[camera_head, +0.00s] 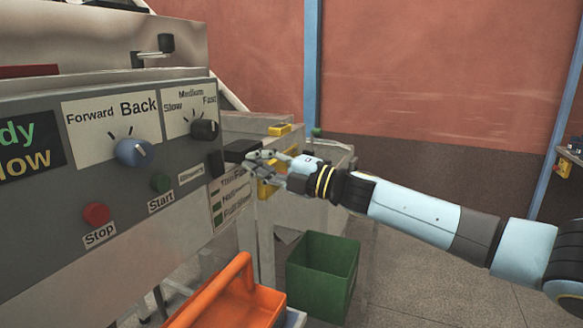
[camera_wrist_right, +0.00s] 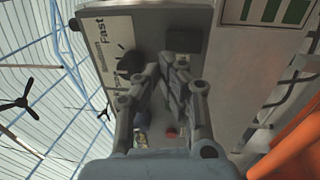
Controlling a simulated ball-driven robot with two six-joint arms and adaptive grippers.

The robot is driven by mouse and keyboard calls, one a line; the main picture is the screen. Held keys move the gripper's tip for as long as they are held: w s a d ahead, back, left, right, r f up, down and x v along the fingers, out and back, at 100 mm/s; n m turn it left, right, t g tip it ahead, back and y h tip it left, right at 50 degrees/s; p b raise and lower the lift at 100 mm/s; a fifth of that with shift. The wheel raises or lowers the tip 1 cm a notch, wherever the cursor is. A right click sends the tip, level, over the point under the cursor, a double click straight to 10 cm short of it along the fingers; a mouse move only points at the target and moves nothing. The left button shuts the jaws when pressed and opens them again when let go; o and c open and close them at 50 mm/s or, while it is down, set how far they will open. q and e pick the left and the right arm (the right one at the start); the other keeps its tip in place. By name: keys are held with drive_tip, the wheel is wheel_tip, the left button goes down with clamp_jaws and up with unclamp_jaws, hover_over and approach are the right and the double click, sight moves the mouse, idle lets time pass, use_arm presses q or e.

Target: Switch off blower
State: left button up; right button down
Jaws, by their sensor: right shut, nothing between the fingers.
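The control panel (camera_head: 60,215) stands at the left. A small black switch (camera_head: 215,163) sits near its right edge, by a label that seems to read "Blowers" (camera_head: 191,173). The switch also shows in the wrist view as a dark block (camera_wrist_right: 187,39) just past my fingertips. My right gripper (camera_head: 252,157) is shut and empty, right of the panel edge in the head view. In the wrist view its fingers (camera_wrist_right: 170,62) point at the panel face, between the speed knob (camera_wrist_right: 130,63) and the switch. I cannot tell whether they touch. My left gripper is out of view.
An orange toolbox (camera_head: 235,300) and a green bin (camera_head: 322,278) stand below. Open floor (camera_head: 430,270) lies right of the bin.

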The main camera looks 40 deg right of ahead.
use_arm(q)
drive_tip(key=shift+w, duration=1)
use_arm(e)
drive_tip(key=v, duration=0.6)
drive_tip(key=shift+d+r, duration=0.25)
drive_tip(key=shift+r, duration=0.45)
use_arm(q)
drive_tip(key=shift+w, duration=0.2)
